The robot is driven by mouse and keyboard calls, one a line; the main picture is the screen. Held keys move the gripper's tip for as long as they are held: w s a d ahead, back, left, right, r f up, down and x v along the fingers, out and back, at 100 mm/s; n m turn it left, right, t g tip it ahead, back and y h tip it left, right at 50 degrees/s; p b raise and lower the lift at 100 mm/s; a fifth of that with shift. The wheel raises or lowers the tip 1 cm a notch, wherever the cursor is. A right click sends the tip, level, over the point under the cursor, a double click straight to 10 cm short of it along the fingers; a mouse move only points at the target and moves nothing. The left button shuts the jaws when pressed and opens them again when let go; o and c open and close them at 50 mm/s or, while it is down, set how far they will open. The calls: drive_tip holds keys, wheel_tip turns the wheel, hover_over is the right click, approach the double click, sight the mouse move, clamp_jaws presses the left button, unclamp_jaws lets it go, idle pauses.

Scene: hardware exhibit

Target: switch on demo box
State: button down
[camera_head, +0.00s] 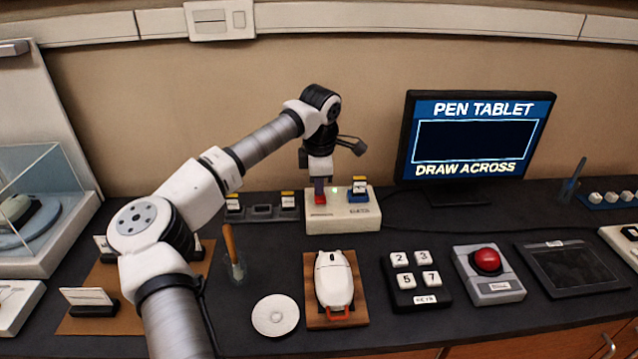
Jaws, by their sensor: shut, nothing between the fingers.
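The demo box appears to be the white box (343,222) on the dark counter, behind the white mouse. A red switch (320,199) is on its left side, and a blue part (360,196) with a small label card is on its right. A small green light (335,190) glows on top between them. My gripper (319,186) points down at the red switch, its shut fingers empty. The fingertips are at or just above the switch; I cannot tell whether they touch it. My gripper partly hides the box's back left.
A white mouse (333,283) on a brown board stands in front of the box. A keypad (416,281), a red-button box (487,272) and a tablet (572,267) are to the right. A monitor (471,139) stands behind. A glass with a stick (234,262) is to the left.

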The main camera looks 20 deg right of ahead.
drive_tip(key=shift+s+a, duration=0.2)
drive_tip(key=shift+s, duration=0.55)
drive_tip(key=shift+r, duration=0.1)
drive_tip(key=shift+r, duration=0.3)
wheel_tip(320, 180, up, 13)
drive_tip(key=s+p, duration=0.1)
drive_tip(key=s, duration=0.1)
drive_tip(key=shift+a, duration=0.25)
drive_tip(key=shift+d+r, duration=0.1)
